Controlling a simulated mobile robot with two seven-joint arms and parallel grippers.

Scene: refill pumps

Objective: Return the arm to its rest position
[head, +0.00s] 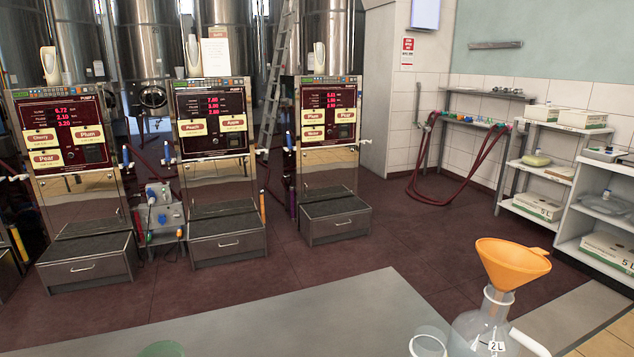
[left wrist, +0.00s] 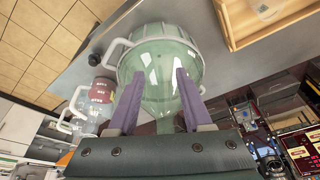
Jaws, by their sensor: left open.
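My left gripper (left wrist: 160,76) shows in the left wrist view with its two purple fingers apart. A green see-through vessel (left wrist: 160,52) with a handle lies in line with the gap between the fingers. I cannot tell whether the fingers touch it. A small green round part (head: 162,349) shows at the bottom edge of the head view. Neither of my arms or grippers shows in the head view, and my right gripper is in neither view.
A 2 L clear flask (head: 488,324) holds an orange funnel (head: 512,264) at the right of the grey counter (head: 300,318); a clear vessel (head: 428,343) stands beside it. A clear jug (left wrist: 100,97) and wooden tray (left wrist: 232,38) show in the wrist view. Pump cabinets (head: 212,140) stand beyond.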

